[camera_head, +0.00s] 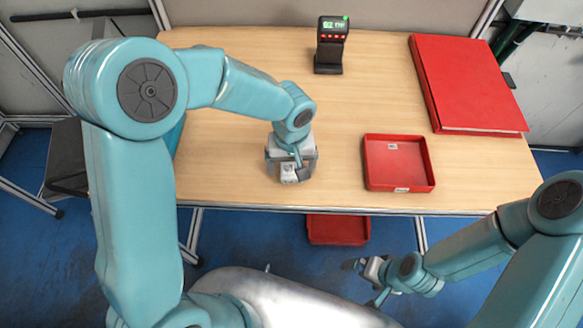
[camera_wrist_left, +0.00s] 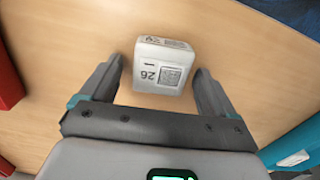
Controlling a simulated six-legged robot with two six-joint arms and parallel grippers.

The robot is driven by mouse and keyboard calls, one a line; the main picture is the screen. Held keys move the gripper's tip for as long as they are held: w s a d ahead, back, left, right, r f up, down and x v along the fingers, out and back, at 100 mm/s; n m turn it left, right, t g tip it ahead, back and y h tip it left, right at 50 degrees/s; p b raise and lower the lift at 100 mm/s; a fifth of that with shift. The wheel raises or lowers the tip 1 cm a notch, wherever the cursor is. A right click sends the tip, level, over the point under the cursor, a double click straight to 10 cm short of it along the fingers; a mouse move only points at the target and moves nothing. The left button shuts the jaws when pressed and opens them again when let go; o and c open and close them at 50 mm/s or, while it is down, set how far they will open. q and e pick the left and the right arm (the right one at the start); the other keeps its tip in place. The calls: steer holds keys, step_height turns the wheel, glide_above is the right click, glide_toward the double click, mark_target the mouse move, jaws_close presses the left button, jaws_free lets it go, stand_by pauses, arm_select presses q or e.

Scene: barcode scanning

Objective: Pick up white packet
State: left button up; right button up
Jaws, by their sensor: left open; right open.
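The white packet (camera_wrist_left: 163,66) lies on the wooden table and shows a printed code and the number 26 in the left wrist view. In the head view the packet (camera_head: 289,173) is partly hidden by my left gripper. My left gripper (camera_wrist_left: 158,82) is open, with the packet at and just beyond its fingertips, between their lines. In the head view my left gripper (camera_head: 292,175) points down over the packet near the table's front edge. I cannot tell whether the fingers touch it. My right gripper (camera_head: 362,283) is open and empty, off the table at the lower right.
A shallow red tray (camera_head: 427,170) sits on the table right of my left gripper. A black scanner (camera_head: 329,55) with a lit display stands at the back. Another red tray (camera_head: 338,230) is below the front edge.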

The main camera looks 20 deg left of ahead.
arm_select(q)
steer(key=shift+s, duration=0.2)
steer(key=shift+w, duration=0.25)
steer(key=c, duration=1)
steer(key=shift+c, duration=1.1)
steer(key=shift+s, duration=0.15)
